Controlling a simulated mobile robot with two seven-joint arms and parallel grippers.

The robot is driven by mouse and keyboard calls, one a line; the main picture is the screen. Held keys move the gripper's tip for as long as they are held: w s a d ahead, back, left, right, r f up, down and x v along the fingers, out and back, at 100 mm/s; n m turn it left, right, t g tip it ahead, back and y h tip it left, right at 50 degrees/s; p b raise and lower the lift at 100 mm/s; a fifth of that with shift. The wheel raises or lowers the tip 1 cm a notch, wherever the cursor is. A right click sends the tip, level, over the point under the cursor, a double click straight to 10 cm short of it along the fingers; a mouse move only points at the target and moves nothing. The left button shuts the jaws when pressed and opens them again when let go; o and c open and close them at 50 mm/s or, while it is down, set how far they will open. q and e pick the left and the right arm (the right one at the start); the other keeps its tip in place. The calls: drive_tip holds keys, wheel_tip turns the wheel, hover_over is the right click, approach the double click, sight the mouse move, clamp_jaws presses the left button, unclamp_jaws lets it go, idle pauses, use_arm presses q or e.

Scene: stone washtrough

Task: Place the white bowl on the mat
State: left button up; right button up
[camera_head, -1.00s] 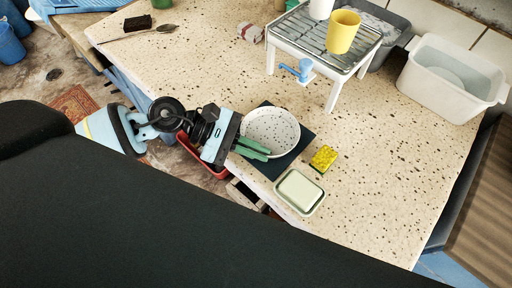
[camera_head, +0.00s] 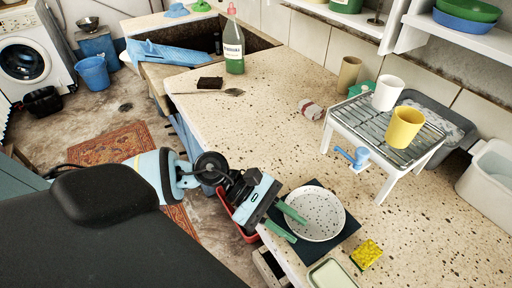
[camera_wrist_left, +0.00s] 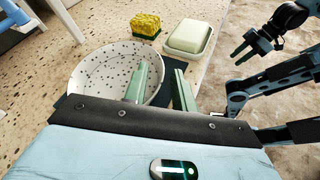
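The white speckled bowl (camera_head: 315,214) sits upright on the dark mat (camera_head: 341,233) near the counter's front edge. It also shows in the left wrist view (camera_wrist_left: 97,75). My left gripper (camera_head: 285,221) is at the bowl's near left side, with its two green fingers spread apart. In the left wrist view, one finger of the left gripper (camera_wrist_left: 160,84) overlaps the bowl and the other lies outside it over the mat. I cannot tell whether a finger touches the rim. My right gripper (camera_wrist_left: 243,52) is open and empty, beyond the counter edge.
A yellow sponge (camera_head: 367,254) and a pale soap dish (camera_head: 331,275) lie close to the mat. A white rack (camera_head: 368,130) with a yellow cup (camera_head: 404,127) and a white cup (camera_head: 388,93) stands behind. The counter left of the rack is mostly clear.

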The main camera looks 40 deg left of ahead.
use_arm(q)
drive_tip(key=b+v, duration=0.1)
drive_tip(key=v, duration=0.9)
drive_tip(key=shift+b, duration=0.35)
drive_tip(key=shift+s, duration=0.1)
